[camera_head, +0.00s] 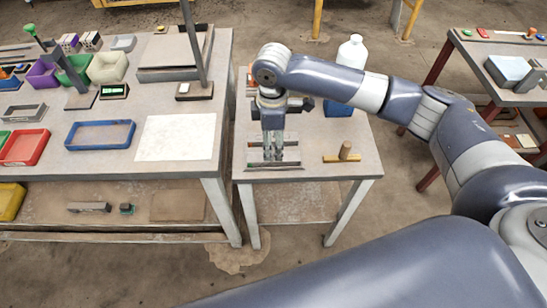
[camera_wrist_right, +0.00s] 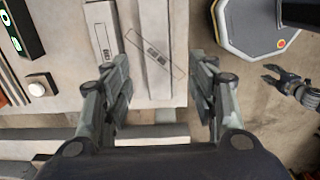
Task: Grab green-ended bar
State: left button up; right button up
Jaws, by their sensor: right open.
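My right gripper (camera_head: 272,155) points down over the small table (camera_head: 310,168), its fingers just above or at dark flat bar-like pieces (camera_head: 288,165). In the right wrist view the two fingers (camera_wrist_right: 160,95) stand wide apart. Between and beyond them shows a pale surface with a long strip and a small dark mark; nothing is held. No green end is visible there. In the head view a slanted bar with a green end (camera_head: 29,29) stands at the far left; I cannot tell if it is the task's bar. A dark claw (camera_wrist_right: 288,84) at the wrist view's right may be my left gripper.
A wooden peg on a flat base (camera_head: 346,152) and a white bottle (camera_head: 352,52) stand on the small table. The left workbench holds a blue tray (camera_head: 100,147), a red tray (camera_head: 24,148), a white sheet (camera_head: 176,137) and a tall post (camera_head: 192,45).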

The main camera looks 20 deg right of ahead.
aim_at(274, 159)
jog(key=shift+w+d+f+p, duration=0.15)
jog(key=shift+f+p, duration=0.2)
jog(key=shift+f, duration=1.2)
jog(key=shift+d+f+p, duration=0.1)
jog(key=shift+f+p, duration=0.2)
jog(key=shift+f, duration=1.25)
grip_shut()
